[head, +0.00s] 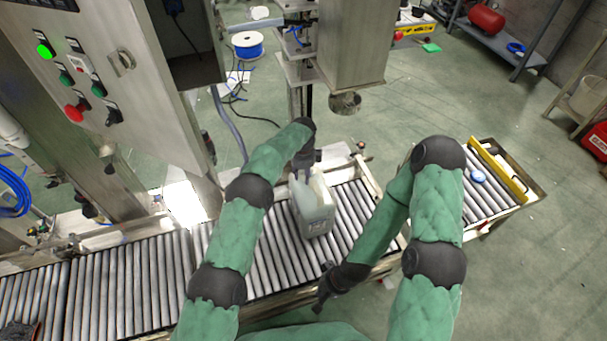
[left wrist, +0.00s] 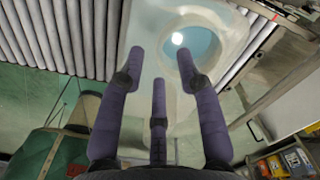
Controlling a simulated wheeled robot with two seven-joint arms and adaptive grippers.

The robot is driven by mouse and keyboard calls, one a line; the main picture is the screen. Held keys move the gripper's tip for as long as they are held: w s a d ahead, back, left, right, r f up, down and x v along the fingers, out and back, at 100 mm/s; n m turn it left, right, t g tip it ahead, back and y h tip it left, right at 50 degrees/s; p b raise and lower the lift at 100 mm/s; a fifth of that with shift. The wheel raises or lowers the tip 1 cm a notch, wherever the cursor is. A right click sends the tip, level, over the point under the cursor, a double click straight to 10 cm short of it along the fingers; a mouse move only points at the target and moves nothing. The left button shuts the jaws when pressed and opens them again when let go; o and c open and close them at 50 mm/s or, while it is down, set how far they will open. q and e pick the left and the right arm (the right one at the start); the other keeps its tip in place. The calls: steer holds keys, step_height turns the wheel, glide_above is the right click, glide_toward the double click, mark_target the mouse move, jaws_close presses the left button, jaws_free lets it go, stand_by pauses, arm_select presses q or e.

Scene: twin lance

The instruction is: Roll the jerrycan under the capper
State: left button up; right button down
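The jerrycan (head: 316,214) is a pale translucent can standing upright on the roller conveyor (head: 155,275). The capper (head: 345,102) is a steel housing with a round head, above and beyond the can, up and to the right in the head view. My left gripper (head: 305,170) is at the can's far upper side. In the left wrist view its fingers (left wrist: 162,68) are spread over the can's top; contact is unclear. My right gripper (head: 322,296) is near the conveyor's front edge, apart from the can; its fingers are too small to judge.
A control cabinet (head: 110,75) with a lit green button stands at the left. The rollers left of the can are mostly clear.

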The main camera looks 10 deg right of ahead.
arm_select(q)
steer(key=shift+s+f, duration=0.1)
steer(key=shift+s, duration=0.15)
step_height(320, 180, up, 12)
steer(key=shift+w+r, duration=0.2)
steer(key=shift+w, duration=0.05)
steer(key=shift+s, duration=0.1)
